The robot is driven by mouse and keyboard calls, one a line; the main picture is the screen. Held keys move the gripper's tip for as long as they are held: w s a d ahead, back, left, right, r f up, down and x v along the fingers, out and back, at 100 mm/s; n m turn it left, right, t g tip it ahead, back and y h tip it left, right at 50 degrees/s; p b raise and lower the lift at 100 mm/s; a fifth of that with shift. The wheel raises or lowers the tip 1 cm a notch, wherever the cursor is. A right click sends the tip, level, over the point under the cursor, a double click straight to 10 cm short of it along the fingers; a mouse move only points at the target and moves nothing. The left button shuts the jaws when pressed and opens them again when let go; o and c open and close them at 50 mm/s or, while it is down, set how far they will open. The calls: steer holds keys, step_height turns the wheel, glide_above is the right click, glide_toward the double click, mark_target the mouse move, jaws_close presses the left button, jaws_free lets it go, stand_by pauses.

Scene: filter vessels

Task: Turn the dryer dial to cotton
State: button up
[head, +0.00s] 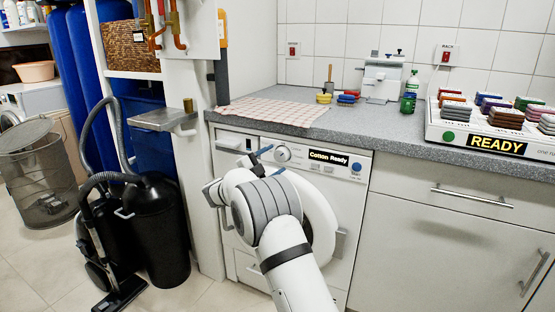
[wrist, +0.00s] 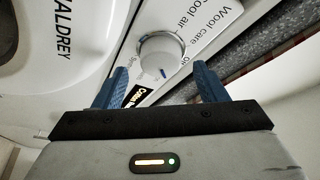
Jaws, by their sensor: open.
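The white dryer (head: 350,215) stands under the grey counter, and its display (head: 328,160) reads "Cotton Ready". The round dial (head: 283,154) is on its front panel, left of the display. In the wrist view the pale dial (wrist: 161,56) has a small blue mark near its lower edge. "Cool air" and "Wool care" are printed beside it; other labels are cut off or hidden. My gripper (wrist: 160,84) is open, with its blue fingers apart and the dial ahead between them. I see no finger touching the dial. My arm hides much of the dryer door in the head view.
A blue button (head: 356,168) is right of the display. A checked cloth (head: 268,108) lies on the counter above. A tray marked "READY" (head: 470,143) with several colored stacks is at right. A black vacuum cleaner (head: 152,225) stands at left. Floor shows beside it.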

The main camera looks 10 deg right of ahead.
steer(key=p+v, duration=0.1)
steer(key=v, duration=0.5)
step_height(320, 180, up, 21)
steer(key=n+t+y+p, duration=0.6)
steer(key=n+y+p, duration=0.5)
steer(key=y, duration=0.1)
steer(key=s+r+n+g+y+p, duration=0.1)
steer(key=s+r+n+y+p, duration=0.3)
steer(key=s+p, duration=0.15)
steer(key=s+d+n+g+p, duration=0.2)
steer(key=s+d+g+p, duration=0.1)
steer(key=s, duration=1)
steer(key=s+d+n+g+p, duration=0.2)
steer(key=s+g+p, duration=0.3)
steer(key=s, duration=0.9)
steer(key=s+d+n+g+p, duration=0.3)
steer(key=s+n+g+p, duration=0.1)
steer(key=s, duration=0.9)
steer(key=shift+s+d+g+y+p, duration=0.3)
steer(key=shift+g+y+p, duration=0.1)
steer(key=shift+g+p, duration=0.2)
steer(key=shift+r, duration=0.1)
